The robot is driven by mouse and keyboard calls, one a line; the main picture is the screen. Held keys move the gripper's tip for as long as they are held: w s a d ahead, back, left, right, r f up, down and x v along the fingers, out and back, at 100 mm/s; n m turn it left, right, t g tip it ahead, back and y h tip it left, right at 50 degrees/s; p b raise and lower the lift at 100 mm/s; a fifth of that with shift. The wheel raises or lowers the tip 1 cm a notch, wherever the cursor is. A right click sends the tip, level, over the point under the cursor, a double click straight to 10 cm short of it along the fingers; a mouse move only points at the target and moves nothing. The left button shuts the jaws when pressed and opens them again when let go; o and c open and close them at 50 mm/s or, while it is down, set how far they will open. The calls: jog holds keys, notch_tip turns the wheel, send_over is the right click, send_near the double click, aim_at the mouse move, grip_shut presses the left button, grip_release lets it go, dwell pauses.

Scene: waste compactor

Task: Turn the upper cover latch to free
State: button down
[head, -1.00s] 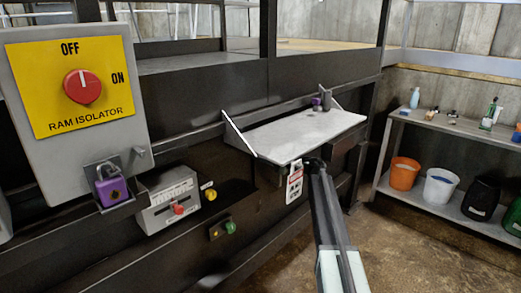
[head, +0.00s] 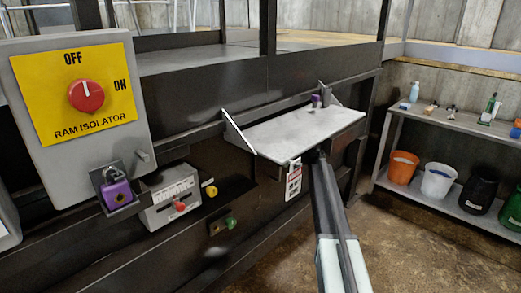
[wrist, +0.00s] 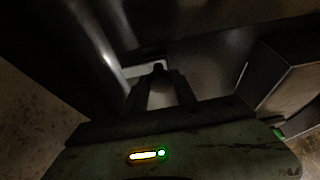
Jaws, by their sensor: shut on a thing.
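My gripper (wrist: 162,92) shows dark in the wrist view, its two fingers closed around a small dark knob (wrist: 158,69). The knob is in the place of a latch handle, but the dim light hides its shape and how far it is turned. In the head view my arm reaches up to just under the front edge of the grey shelf (head: 300,133). The arm's end and the dark panel hide the upper cover latch there. A white tag with red print (head: 294,180) hangs just left of the arm's end.
At left is the ram isolator box with a red knob (head: 86,96) pointing to OFF and a purple padlock (head: 117,193) below. A grey control box (head: 170,203) sits beside it. At right, a bench (head: 455,127) holds bottles, with buckets beneath. Open floor lies between.

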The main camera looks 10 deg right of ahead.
jog(key=shift+d, duration=0.15)
jog(key=c, duration=1)
grip_release()
jog(key=shift+c, duration=0.2)
jog(key=v, duration=0.7)
jog(key=shift+s+d, duration=0.25)
jog(key=shift+d, duration=0.05)
